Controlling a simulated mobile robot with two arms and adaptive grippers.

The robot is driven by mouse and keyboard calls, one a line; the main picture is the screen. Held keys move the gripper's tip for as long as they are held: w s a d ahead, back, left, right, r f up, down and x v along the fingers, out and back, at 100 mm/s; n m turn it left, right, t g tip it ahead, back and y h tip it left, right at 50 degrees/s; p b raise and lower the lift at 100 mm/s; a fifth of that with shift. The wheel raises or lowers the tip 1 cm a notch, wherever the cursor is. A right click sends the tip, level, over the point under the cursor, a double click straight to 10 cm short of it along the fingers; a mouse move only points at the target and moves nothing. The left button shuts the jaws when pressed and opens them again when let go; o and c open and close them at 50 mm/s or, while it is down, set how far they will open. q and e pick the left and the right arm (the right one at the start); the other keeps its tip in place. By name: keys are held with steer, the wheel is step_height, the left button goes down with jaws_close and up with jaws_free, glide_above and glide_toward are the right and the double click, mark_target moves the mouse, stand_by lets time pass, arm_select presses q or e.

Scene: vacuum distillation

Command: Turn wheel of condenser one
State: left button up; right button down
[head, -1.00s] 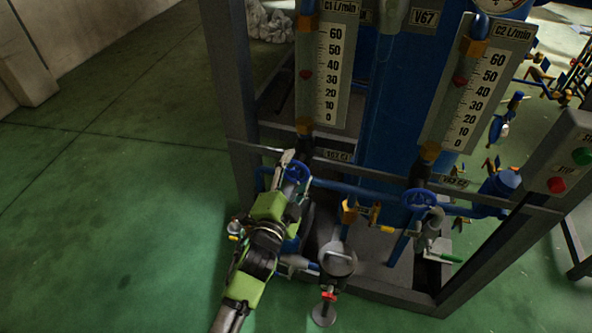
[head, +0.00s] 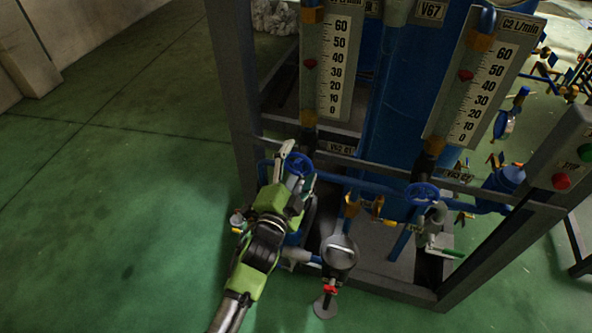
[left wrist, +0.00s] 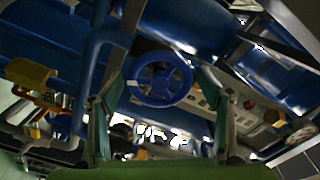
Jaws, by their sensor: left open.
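The blue handwheel of condenser one (head: 299,164) is on the pipe below the left flow meter, marked C1 in the earlier head frame. My left gripper (head: 296,170) is open at this wheel, one finger at its left edge and the other at its lower right. In the left wrist view the wheel (left wrist: 159,79) sits between the two spread fingers (left wrist: 163,92), near their tips. I see gaps between both fingers and the rim, so the wheel does not look gripped. My right gripper is in neither view.
A second blue handwheel (head: 422,195) is to the right, under the C2 flow meter (head: 487,85). A round gauge (head: 339,252) stands close to the right of my left arm. The grey frame post (head: 232,90) is at left. Green floor on the left is free.

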arm_select(q)
steer(key=v, duration=1.2)
steer(key=shift+w+f, duration=0.1)
steer(key=s+a+f+n+g+y, duration=0.1)
steer(key=s+a+f+n+g, duration=0.2)
steer(key=f, duration=1)
steer(key=s+a+f+n+g+y, duration=0.1)
steer(key=s+a+f+g, duration=0.15)
steer(key=s+f, duration=0.7)
steer(key=a+f+n+g+y, duration=0.1)
steer(key=a+f+n+g, duration=0.15)
steer(key=f, duration=1.35)
steer(key=s+a+f+n+g+y, duration=0.1)
steer(key=s+a+f, duration=0.3)
steer(key=s, duration=0.5)
steer(key=s+a+f+n+g, duration=0.3)
steer(key=s+f, duration=0.4)
steer(key=s, duration=0.3)
steer(key=s+a+f+n+g+y, duration=0.1)
steer(key=s+a+f+g, duration=0.3)
steer(key=s, duration=0.6)
step_height(320, 180, down, 2)
steer(key=shift+s+a+f+n+y, duration=0.1)
steer(key=shift+s+a+n+y, duration=0.15)
steer(key=shift+a+n, duration=0.4)
steer(key=shift+w+d, duration=0.1)
